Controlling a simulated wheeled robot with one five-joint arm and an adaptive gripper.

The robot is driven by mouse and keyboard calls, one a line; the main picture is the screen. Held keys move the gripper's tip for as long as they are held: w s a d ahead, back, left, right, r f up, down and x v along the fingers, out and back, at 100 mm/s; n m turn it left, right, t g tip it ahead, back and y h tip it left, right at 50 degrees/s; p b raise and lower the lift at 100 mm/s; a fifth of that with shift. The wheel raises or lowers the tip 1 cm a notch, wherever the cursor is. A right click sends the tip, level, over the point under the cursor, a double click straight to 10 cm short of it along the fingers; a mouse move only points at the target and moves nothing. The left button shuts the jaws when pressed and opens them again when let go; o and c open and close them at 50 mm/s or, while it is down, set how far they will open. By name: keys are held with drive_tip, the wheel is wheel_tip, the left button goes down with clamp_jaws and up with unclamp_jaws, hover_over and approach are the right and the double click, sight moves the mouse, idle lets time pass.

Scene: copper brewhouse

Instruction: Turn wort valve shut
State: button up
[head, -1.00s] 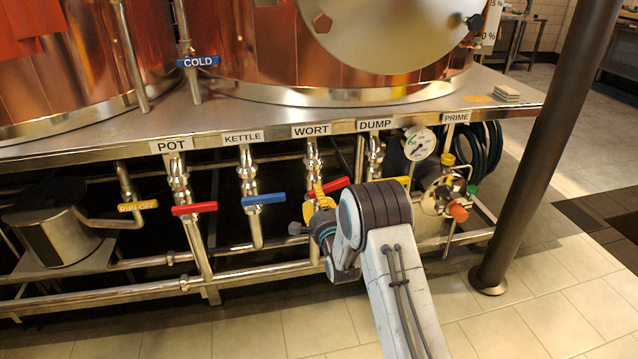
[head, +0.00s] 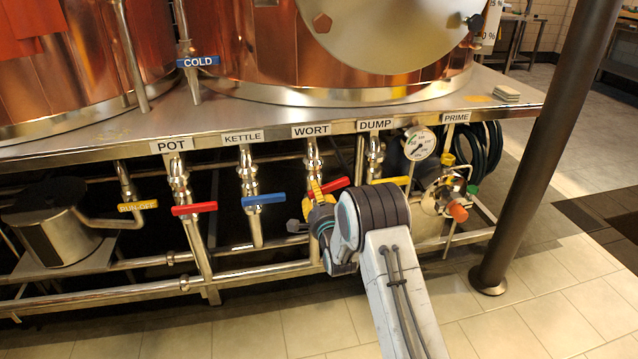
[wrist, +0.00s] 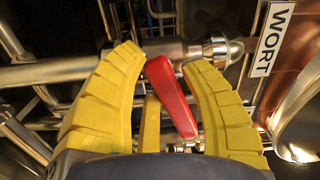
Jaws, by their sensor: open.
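The wort valve has a red lever handle (head: 336,185) under the WORT label (head: 311,131) on the steel frame. The lever slants up to the right in the head view, partly behind my gripper. My gripper (head: 318,192) is at this valve with its yellow fingers up by the handle. In the wrist view, my gripper (wrist: 162,58) is open, and the red handle (wrist: 170,95) lies between the two outer fingers, nearer the right one. I cannot tell whether a finger touches it. The WORT label (wrist: 270,40) is at the upper right there.
The kettle valve's blue lever (head: 264,199) and the pot valve's red lever (head: 194,208) are to the left. The dump valve's yellow lever (head: 392,181) is close on the right, behind my arm. A pressure gauge (head: 419,143) and a dark post (head: 540,150) stand further right.

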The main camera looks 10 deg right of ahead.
drive_tip(key=shift+w+d+r, duration=0.15)
drive_tip(key=shift+d+r, duration=0.1)
idle(0.8)
drive_tip(key=shift+o, duration=0.5)
